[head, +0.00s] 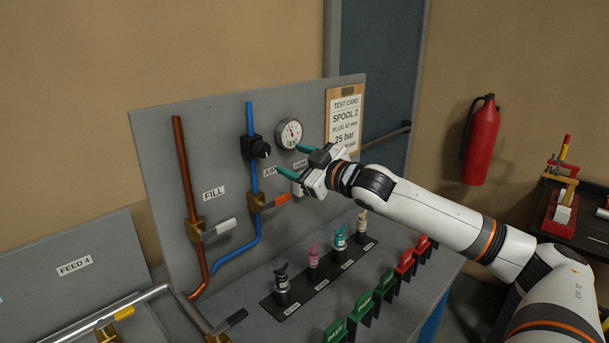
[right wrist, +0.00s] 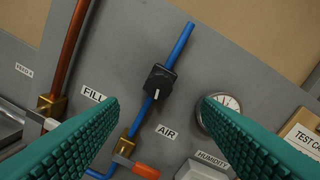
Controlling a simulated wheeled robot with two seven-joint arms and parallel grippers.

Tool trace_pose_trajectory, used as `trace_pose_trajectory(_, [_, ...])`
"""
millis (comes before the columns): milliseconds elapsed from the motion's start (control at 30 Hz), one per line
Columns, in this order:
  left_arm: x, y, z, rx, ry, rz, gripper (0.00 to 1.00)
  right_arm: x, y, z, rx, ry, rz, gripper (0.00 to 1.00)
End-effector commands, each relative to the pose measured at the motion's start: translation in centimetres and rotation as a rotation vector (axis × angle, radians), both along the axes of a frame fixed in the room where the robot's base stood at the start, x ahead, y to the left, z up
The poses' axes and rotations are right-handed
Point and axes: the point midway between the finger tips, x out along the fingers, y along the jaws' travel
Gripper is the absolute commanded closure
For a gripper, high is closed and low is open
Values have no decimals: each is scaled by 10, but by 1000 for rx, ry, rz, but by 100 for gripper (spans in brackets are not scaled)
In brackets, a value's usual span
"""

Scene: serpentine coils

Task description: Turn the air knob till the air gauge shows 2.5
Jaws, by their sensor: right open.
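The air knob (head: 260,149) is black with a white pointer mark, on a dark block on the blue pipe. In the right wrist view the knob (right wrist: 159,82) shows beyond and between my fingertips, above the AIR label (right wrist: 166,132). The round white air gauge (head: 288,133) has a red needle pointing roughly upward; its numbers are too small to read. In the right wrist view my right finger partly covers the gauge (right wrist: 226,104). My right gripper (head: 286,159) is open and empty, its green fingers just right of the knob and apart from it. My left gripper is out of view.
An orange-handled valve (head: 276,201) sits below the knob, and the FILL valve with a white lever (head: 222,228) stands left. Several small bottles (head: 313,259) and green and red clips (head: 362,303) are on the bench below. A test card (head: 345,118) hangs right of the gauge.

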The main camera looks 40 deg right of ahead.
Motion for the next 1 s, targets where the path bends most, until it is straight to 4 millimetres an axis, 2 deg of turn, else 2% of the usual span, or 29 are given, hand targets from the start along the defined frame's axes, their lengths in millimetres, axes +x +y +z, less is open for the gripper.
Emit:
trace_pose_trajectory(33, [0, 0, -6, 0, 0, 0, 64, -4, -2, -6, 2, 6, -3, 42])
trace_pose_trajectory(400, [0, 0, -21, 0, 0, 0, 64, -22, -3, -2, 1, 3, -1, 42])
trace_pose_trajectory(1000, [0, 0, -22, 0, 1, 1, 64, -25, -2, 1, 1, 1, 1, 42])
